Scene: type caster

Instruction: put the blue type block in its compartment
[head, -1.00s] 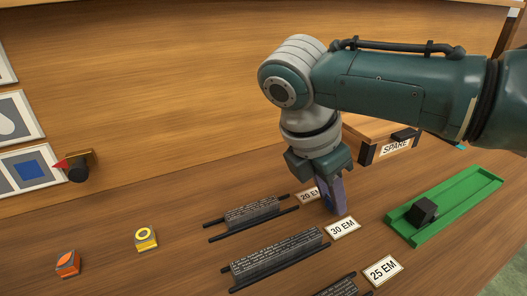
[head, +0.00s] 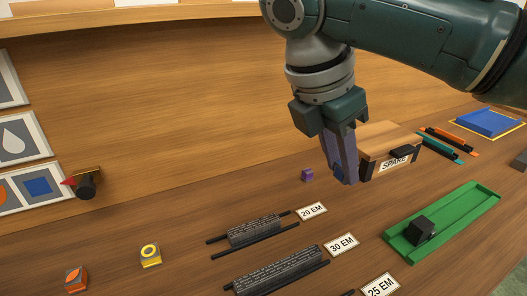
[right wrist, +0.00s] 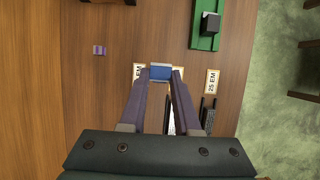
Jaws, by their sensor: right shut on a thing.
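My right gripper (head: 341,165) points down above the bench, left of the SPARE box. Its purple fingers are shut on the blue type block (right wrist: 161,72), which shows between the fingertips in the right wrist view. In the head view only a little of the blue block (head: 339,174) shows at the tips. A card with a blue square (head: 38,187) hangs on the back panel at the left. I cannot tell which compartment is meant for the block. My left gripper is not in view.
A purple block (head: 307,174), a yellow block (head: 151,253) and an orange block (head: 76,279) stand on the bench. A green tray (head: 463,210) holds a black block (head: 421,228). The SPARE box (head: 385,137) and a blue tray (head: 488,122) are behind. Text lines (head: 255,231) lie in front.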

